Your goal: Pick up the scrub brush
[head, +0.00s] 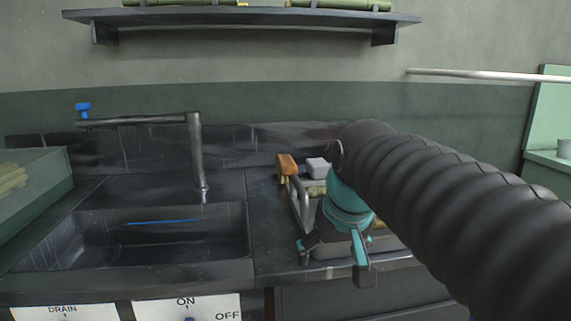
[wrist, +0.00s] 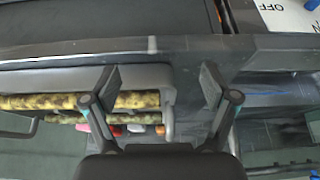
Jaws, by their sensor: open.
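The scrub brush appears to be the orange-brown block with tan bristles (head: 286,164) at the back of the counter, just right of the sink. In the wrist view a small orange patch (wrist: 160,131) beyond the tray looks like the same brush, mostly hidden. My gripper (head: 333,262) is open and points down over the tray near the counter's front edge, nearer to me and to the right of the brush. In the wrist view my gripper (wrist: 159,82) shows two spread fingers with nothing between them, apart from the brush.
A grey tray (wrist: 60,75) with a metal handle (head: 302,200) and sugarcane pieces (wrist: 75,101) lies under my gripper. A pale block (head: 318,167) sits right of the brush. The sink (head: 165,235) and tall faucet (head: 196,155) are to the left. A shelf (head: 250,19) hangs above.

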